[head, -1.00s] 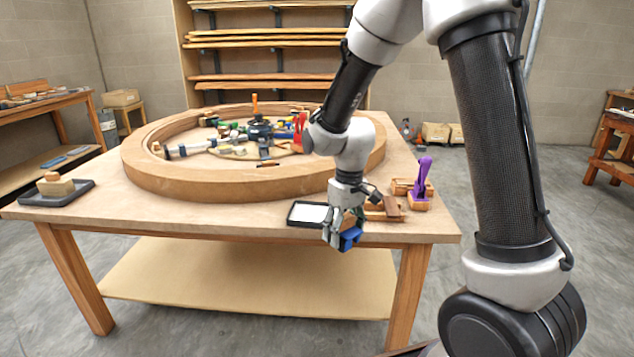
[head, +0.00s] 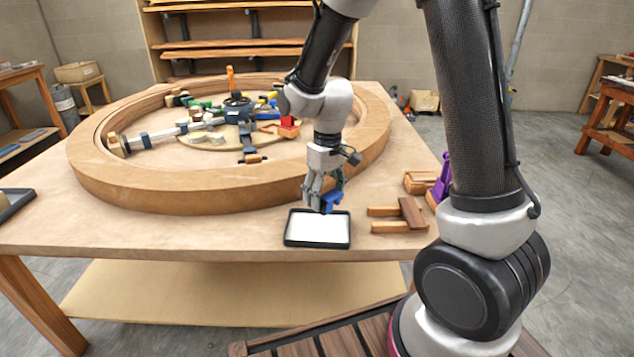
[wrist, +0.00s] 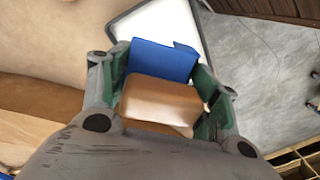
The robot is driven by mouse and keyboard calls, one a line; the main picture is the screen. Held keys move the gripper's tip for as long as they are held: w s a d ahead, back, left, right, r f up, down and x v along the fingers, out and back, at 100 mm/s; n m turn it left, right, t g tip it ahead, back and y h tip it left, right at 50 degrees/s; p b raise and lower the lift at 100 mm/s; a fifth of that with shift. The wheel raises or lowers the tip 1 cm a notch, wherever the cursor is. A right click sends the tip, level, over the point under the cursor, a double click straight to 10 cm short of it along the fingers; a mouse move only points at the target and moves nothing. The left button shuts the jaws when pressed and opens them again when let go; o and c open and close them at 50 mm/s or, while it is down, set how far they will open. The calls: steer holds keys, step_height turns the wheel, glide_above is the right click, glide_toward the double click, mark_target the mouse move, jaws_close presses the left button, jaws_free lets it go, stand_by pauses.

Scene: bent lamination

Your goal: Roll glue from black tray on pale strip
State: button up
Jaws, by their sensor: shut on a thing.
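My gripper (head: 322,200) is shut on a roller with a blue part (head: 332,201) and a brown wooden handle. In the wrist view the blue part (wrist: 160,60) and the wooden handle (wrist: 160,98) sit between the green finger pads. The black tray (head: 318,247) lies near the table's front edge with a flat white layer (head: 318,230) inside. The gripper is over the tray's back part; whether the roller touches the white is unclear. A pale straight bar (head: 165,134) with dark blue fittings lies inside the wooden ring; I cannot tell whether it is the pale strip.
A large wooden ring (head: 200,195) fills much of the table, with several clamps inside it. Wooden pieces (head: 400,215) and a purple-handled tool (head: 443,180) lie right of the tray. Bare tabletop (head: 150,235) is at front left.

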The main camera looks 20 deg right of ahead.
steer(key=shift+w+f, duration=0.15)
steer(key=shift+f, duration=3.25)
steer(key=c, duration=0.4)
steer(key=shift+o, duration=0.3)
steer(key=shift+s, duration=0.2)
steer(key=shift+s+f, duration=0.1)
steer(key=shift+w+r, duration=0.2)
steer(key=shift+r, duration=1.3)
steer(key=shift+c, duration=0.4)
steer(key=shift+r, duration=1.7)
